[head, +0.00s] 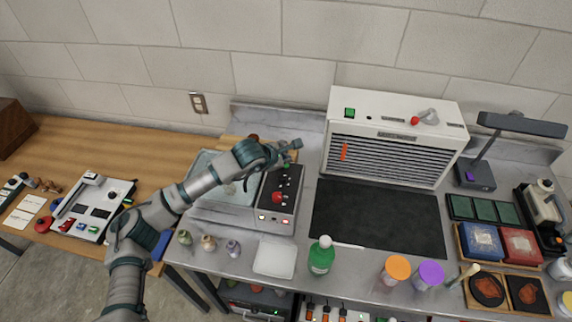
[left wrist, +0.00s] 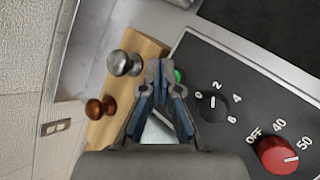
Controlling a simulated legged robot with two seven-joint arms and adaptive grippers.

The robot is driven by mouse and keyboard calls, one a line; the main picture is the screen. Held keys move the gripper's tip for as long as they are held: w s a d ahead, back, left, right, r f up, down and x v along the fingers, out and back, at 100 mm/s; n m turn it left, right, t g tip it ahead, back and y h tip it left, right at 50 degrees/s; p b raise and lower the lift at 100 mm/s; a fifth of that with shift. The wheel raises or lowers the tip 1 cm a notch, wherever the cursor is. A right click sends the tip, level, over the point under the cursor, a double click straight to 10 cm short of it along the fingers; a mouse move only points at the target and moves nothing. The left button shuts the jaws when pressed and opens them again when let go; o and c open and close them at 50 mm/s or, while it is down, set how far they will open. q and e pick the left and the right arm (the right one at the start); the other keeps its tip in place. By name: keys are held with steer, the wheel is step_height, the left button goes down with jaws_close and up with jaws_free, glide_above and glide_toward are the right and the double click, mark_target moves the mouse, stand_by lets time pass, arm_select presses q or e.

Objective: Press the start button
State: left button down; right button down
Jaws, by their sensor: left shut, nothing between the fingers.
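A control panel (head: 293,181) with a black face stands left of the middle of the bench. It also shows in the left wrist view (left wrist: 243,90), with a green button (left wrist: 179,76), a small black dial (left wrist: 213,108) and a red knob (left wrist: 279,154). My left gripper (head: 292,146) is over the far end of this panel, shut and empty. In the left wrist view its fingertips (left wrist: 160,74) appear just beside the green button and partly cover it. I cannot tell whether they touch it. My right gripper is in neither view.
A white slatted cabinet (head: 392,138) with another green button (head: 349,112) stands at the back. A wooden block with a silver knob (left wrist: 124,63) and a copper knob (left wrist: 100,107) lies beside the panel. A green bottle (head: 321,258) and a white tray (head: 275,259) stand in front.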

arm_select(q)
steer(key=shift+r, duration=0.1)
steer(key=shift+r+p, duration=0.9)
steer(key=shift+r, duration=1.6)
steer(key=shift+f, duration=0.1)
